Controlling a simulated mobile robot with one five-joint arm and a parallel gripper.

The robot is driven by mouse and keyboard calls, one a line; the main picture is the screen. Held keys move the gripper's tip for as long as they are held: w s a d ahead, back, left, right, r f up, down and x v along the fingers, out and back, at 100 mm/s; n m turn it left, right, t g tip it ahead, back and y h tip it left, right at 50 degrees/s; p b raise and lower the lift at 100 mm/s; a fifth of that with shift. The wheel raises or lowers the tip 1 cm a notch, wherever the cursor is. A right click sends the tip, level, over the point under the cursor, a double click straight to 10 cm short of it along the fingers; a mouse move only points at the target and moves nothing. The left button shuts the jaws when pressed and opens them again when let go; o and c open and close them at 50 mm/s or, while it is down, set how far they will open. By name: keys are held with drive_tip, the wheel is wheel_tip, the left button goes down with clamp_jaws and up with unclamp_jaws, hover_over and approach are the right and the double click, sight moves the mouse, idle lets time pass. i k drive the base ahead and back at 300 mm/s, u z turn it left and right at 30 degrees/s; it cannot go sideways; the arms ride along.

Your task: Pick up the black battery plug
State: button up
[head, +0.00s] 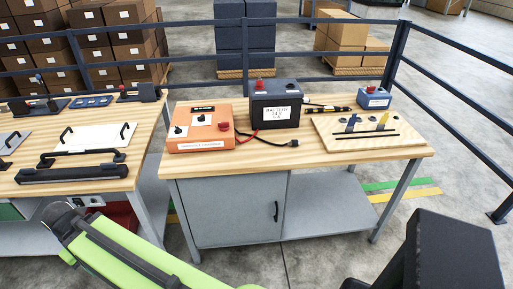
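The black battery plug (287,156) appears as a small dark end on a black cable (262,149). It lies on the wooden tabletop (330,163), in front of the dark grey battery (275,122). The cable runs left to the orange charger box (199,144). A short red lead shows between the charger and the battery. The plug is too small to make out its shape. Green and black parts of my own body show along the bottom edge, well below the table. I see no gripper fingers in this view.
A pale board (350,142) with tools lies right of the plug, and a small blue-grey box (374,98) stands behind it. Bare wood lies in front of the plug. A left workbench (110,171) holds trays and handles. Dark railings (402,50) run behind.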

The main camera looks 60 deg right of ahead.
sight(293, 143)
drive_tip(key=u, duration=0.1)
drive_tip(key=k, duration=1.1)
drive_tip(key=z, duration=1)
drive_tip(key=i, duration=1)
drive_tip(key=u, duration=0.2)
